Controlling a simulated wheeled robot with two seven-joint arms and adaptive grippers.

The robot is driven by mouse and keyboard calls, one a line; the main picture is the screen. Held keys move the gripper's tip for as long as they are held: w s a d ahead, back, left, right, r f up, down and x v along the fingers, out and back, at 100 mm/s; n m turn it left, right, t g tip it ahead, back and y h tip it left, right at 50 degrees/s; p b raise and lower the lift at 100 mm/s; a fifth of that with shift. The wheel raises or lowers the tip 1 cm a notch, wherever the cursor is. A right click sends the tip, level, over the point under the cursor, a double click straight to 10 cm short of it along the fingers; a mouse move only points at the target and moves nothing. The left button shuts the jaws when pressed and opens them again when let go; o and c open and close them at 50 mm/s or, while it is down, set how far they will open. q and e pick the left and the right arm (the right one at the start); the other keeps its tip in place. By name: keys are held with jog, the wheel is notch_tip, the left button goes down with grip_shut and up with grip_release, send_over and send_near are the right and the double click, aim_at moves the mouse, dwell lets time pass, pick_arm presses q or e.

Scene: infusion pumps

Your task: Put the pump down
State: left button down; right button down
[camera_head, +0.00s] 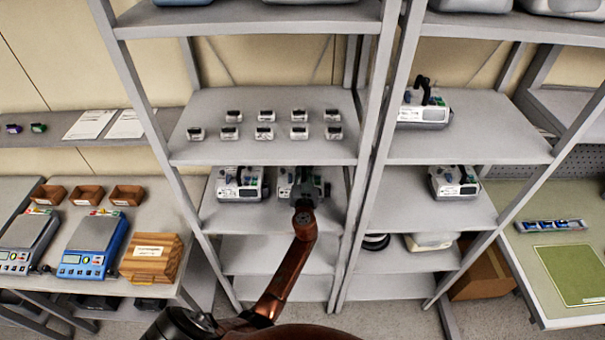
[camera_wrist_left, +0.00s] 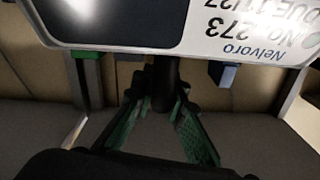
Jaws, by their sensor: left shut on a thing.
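The pump (camera_head: 285,184) is a white unit with a dark screen, beside another pump on the middle shelf (camera_head: 252,215) of the left rack. My left gripper (camera_head: 306,190) is in front of it and hides much of it. In the left wrist view the pump (camera_wrist_left: 235,32) appears upside down with a label reading "Nelvoro". There my left gripper (camera_wrist_left: 165,100) has its green-padded fingers shut around the pump's black handle (camera_wrist_left: 165,82). I cannot tell whether the pump's base touches the shelf. My right gripper is not in view.
A similar pump (camera_head: 240,184) stands close on the left. Rack posts (camera_head: 362,170) stand to the right. The shelf above (camera_head: 300,150) holds several small labelled items. Other pumps stand on the right rack (camera_head: 425,112), (camera_head: 454,181). The shelf's front strip is bare.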

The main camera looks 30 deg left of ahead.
pick_arm(q)
jog(key=shift+f, duration=0.55)
jog(key=shift+a+f, duration=0.1)
jog(key=shift+f, duration=0.45)
jog(key=c, duration=1.9)
grip_release()
jog(key=shift+s+f, duration=0.1)
jog(key=shift+f, duration=0.05)
jog(key=shift+c, duration=0.2)
jog(key=shift+s+d+f, duration=0.1)
jog(key=shift+s+d, duration=0.25)
jog(key=shift+s, duration=0.05)
jog(key=b+v, duration=0.2)
jog(key=v, duration=0.9)
jog(key=shift+b, duration=0.35)
